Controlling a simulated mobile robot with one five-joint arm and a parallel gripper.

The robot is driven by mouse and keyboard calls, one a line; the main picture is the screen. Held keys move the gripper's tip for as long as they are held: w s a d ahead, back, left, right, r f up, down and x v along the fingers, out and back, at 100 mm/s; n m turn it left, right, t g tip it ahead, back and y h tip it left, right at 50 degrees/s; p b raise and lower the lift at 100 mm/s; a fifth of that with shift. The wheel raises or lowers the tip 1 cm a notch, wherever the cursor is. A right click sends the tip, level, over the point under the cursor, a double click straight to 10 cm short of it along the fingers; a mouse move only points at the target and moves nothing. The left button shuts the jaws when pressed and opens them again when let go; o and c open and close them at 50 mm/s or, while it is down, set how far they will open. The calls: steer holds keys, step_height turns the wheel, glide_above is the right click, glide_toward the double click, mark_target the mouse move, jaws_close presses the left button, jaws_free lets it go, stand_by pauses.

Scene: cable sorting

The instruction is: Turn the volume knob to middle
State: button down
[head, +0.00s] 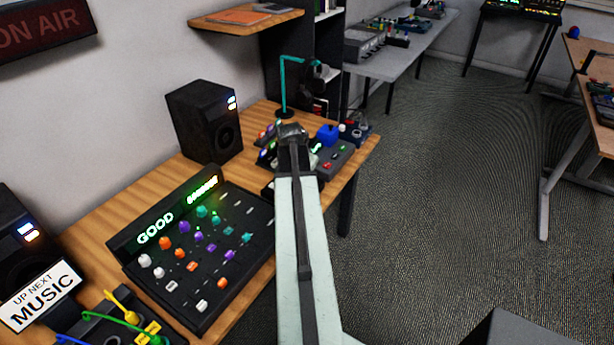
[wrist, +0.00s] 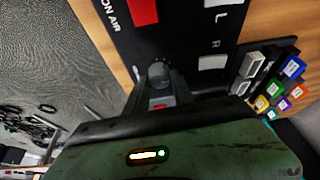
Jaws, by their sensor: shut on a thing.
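A dark grey round knob (wrist: 158,72) stands on a black panel (wrist: 185,35) in the wrist view. My gripper (wrist: 157,82) is shut on this knob, with its fingers around the knob's sides. A small red patch shows between the fingers, just below the knob. In the head view my gripper (head: 292,133) is at the far right end of the wooden desk, at the small devices there. The arm hides the knob in that view. I cannot read the knob's pointer or any volume scale.
The panel has a red ON AIR button (wrist: 144,12) and white buttons by L and R. Coloured keys (wrist: 275,95) lie to the right. In the head view, a mixer (head: 195,245), a speaker (head: 205,120) and a teal headphone stand (head: 283,85) surround the arm.

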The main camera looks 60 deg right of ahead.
stand_by(0.4)
steer(key=c, duration=1.1)
jaws_free()
steer(key=p+v, duration=0.7)
steer(key=shift+w+a+r, duration=0.1)
steer(key=shift+a+r, duration=0.05)
steer(key=shift+r, duration=0.25)
steer(key=shift+a, duration=0.1)
